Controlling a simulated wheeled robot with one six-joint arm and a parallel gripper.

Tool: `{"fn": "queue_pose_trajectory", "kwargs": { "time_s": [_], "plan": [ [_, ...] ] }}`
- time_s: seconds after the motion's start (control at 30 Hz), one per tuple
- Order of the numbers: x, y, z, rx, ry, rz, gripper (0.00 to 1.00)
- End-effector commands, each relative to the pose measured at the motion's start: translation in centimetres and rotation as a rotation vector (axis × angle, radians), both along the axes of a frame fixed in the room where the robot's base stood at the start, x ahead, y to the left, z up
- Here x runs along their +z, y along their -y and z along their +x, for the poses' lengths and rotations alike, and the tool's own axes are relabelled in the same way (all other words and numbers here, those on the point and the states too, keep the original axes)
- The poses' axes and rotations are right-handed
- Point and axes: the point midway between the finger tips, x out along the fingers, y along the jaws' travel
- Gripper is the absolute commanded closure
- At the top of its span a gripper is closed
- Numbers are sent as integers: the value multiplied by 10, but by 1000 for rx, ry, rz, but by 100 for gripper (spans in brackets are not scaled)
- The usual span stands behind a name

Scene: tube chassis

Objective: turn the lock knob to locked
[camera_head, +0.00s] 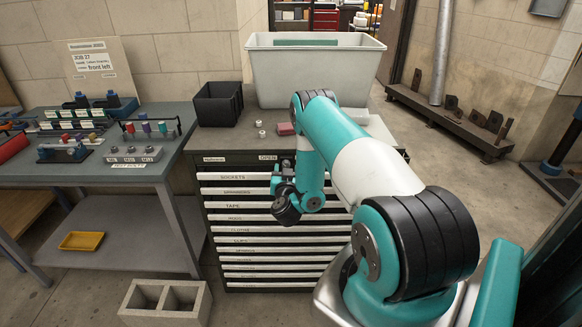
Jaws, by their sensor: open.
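The drawer cabinet (225,178) stands in the middle, with a column of labelled, closed-looking drawers. Its dark top strip carries an OPEN label (267,157) left of my arm. I cannot make out the lock knob; the part of the strip right of that label is covered by my wrist and arm. My gripper (280,180) is in front of the upper drawers, just below the OPEN label. It is small and dark here, and it seems to hold nothing. I cannot tell whether it touches the cabinet.
On the cabinet top are a black bin (218,104), a large grey tub (315,75), a red block (286,129) and small metal pieces. A workbench (95,172) with tools stands left. A concrete block (165,302) lies on the floor in front. Floor at the right is partly clear.

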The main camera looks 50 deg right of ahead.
Motion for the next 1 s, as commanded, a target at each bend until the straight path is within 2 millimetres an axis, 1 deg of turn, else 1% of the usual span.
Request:
{"fn": "queue_pose_trajectory", "kwargs": {
  "time_s": [0.03,0.2,0.53,0.57,0.6,0.67,0.7,0.77,0.9,1.0],
  "plan": [
    [-3,5,2,-1,0,0,45],
    [-1,17,7,0,-1,-1,45],
    [0,30,2,-14,-1,0,45],
    [0,30,1,-15,-1,0,50],
    [0,30,1,-15,-1,0,59],
    [0,31,1,-15,-1,0,73],
    [0,30,1,-16,-1,0,82],
    [0,30,1,-16,-1,0,95],
    [-1,30,1,-16,7,6,95],
    [-3,30,1,-16,58,50,94]
  ]
}}
